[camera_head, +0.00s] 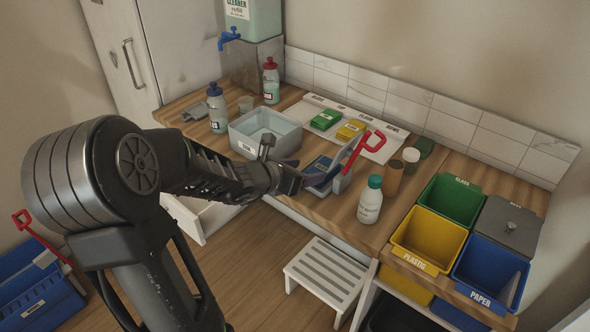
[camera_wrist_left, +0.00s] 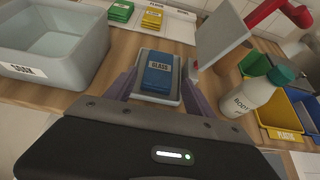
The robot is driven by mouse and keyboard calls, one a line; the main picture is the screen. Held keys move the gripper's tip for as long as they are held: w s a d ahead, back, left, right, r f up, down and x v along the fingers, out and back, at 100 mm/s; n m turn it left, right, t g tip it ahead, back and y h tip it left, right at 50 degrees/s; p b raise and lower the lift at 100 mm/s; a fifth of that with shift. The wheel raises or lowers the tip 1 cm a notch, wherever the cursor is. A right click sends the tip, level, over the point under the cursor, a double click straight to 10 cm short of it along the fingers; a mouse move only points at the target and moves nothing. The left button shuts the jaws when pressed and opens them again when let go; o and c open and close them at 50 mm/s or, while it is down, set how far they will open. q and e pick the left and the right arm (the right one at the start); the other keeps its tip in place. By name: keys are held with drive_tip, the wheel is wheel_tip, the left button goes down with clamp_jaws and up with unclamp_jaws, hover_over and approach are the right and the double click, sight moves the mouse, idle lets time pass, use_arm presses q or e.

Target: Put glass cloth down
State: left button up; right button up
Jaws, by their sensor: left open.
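The blue folded cloth labelled GLASS (camera_wrist_left: 157,77) lies on a small grey tray (camera_wrist_left: 147,101) on the wooden counter; in the head view the cloth (camera_head: 322,168) shows just past my left gripper (camera_head: 305,178). My left gripper is open, and in the wrist view its two fingers stand on either side of the cloth and tray. I cannot tell whether the fingers touch them. A white labelled mat (camera_head: 309,107) lies at the back of the counter, with a green cloth (camera_head: 326,119) and a yellow cloth (camera_head: 351,130) on it. My right gripper is out of view.
A grey basin (camera_head: 239,139) stands left of the cloth. A tilted grey panel (camera_wrist_left: 220,33) with a red handle (camera_head: 366,147) rises close on the right. A teal-capped bottle (camera_head: 370,203) stands nearby. Green (camera_head: 452,199), yellow (camera_head: 427,238) and blue (camera_head: 489,272) bins are at the right.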

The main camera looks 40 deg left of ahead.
use_arm(q)
drive_tip(key=shift+p+v, duration=0.35)
drive_tip(key=shift+v, duration=1.85)
